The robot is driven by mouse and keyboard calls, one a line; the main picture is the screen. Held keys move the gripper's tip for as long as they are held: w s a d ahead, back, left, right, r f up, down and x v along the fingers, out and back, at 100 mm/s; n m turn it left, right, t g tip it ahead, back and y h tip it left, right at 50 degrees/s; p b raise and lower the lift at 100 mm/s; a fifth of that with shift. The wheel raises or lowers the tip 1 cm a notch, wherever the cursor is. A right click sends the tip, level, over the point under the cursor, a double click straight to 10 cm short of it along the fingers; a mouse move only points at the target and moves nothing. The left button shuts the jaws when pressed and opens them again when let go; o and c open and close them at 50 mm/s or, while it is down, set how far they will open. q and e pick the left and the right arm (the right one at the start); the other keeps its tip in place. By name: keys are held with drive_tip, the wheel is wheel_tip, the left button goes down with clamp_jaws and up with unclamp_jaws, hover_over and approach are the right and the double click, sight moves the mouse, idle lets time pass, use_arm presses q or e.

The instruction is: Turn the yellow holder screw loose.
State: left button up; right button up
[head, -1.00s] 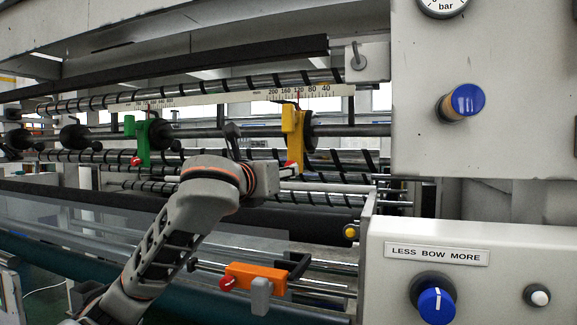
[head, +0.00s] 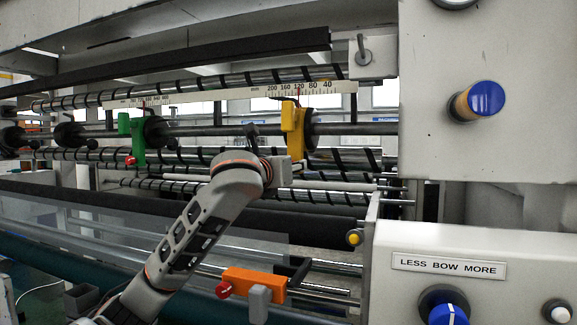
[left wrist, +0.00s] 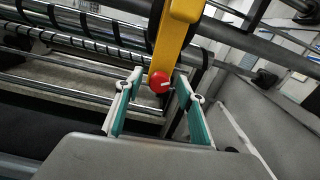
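The yellow holder (head: 293,130) hangs from the rail below the white scale in the head view. In the left wrist view, the yellow holder (left wrist: 174,35) comes down from the top, with its red screw (left wrist: 159,83) at the lower end. My left gripper (left wrist: 159,88) is open, with one finger on each side of the red screw and visible gaps between them. In the head view my left gripper (head: 288,170) is just below the yellow holder, and the screw is hidden there. My right gripper is not in view.
A green holder (head: 137,138) with a red screw hangs further left. An orange holder (head: 253,282) sits on the lower bars. Striped rollers run behind my gripper. A panel with a blue knob (head: 443,310) stands at the right.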

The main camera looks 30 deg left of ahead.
use_arm(q)
clamp_jaws()
drive_tip(key=shift+n, duration=0.4)
drive_tip(key=n, duration=2.3)
drive_tip(key=shift+f, duration=0.25)
drive_tip(key=shift+a, duration=0.1)
idle(0.4)
